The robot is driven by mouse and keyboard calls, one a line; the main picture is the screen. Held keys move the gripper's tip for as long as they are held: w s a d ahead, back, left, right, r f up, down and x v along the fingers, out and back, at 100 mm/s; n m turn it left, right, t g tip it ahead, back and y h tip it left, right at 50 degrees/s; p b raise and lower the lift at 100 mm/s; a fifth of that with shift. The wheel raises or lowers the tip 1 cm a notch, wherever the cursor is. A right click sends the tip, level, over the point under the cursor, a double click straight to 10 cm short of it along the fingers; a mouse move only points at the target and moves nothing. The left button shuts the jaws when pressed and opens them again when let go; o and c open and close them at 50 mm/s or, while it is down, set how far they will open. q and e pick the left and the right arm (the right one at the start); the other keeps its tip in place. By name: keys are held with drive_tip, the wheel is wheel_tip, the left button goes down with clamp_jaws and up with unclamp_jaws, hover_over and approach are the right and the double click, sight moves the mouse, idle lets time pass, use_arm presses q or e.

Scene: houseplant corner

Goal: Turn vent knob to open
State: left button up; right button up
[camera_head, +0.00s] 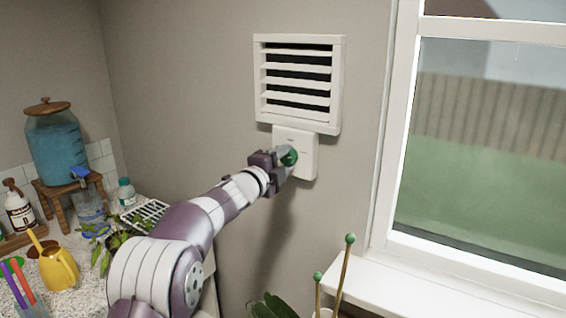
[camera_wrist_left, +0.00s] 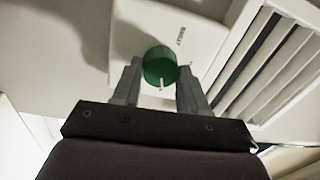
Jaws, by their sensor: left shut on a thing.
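The green vent knob (camera_head: 290,157) sits on a white plate (camera_head: 308,166) on the wall, right below the white louvered vent (camera_head: 300,82). The vent's slats show dark gaps between them. My left gripper (camera_head: 284,163) reaches the knob from the left and is shut on it. In the left wrist view the knob (camera_wrist_left: 159,66) lies between the two grey fingers, with a small pale mark on its rim. Some lettering shows on the plate beside it, too small to read fully. My right gripper is in neither view.
A window (camera_head: 485,150) with a white sill (camera_head: 430,290) is on the right. On the left, a counter holds a blue water dispenser (camera_head: 57,150), bottles, a yellow watering can (camera_head: 58,268) and a small plant. Green-tipped stakes (camera_head: 343,265) rise below the vent.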

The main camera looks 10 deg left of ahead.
use_arm(q)
drive_tip(key=o, duration=1.1)
drive_tip(key=shift+c, duration=0.2)
drive_tip(key=b+v, duration=0.3)
drive_tip(key=v, duration=0.9)
drive_tip(key=shift+s, duration=0.3)
drive_tip(key=shift+a, duration=0.15)
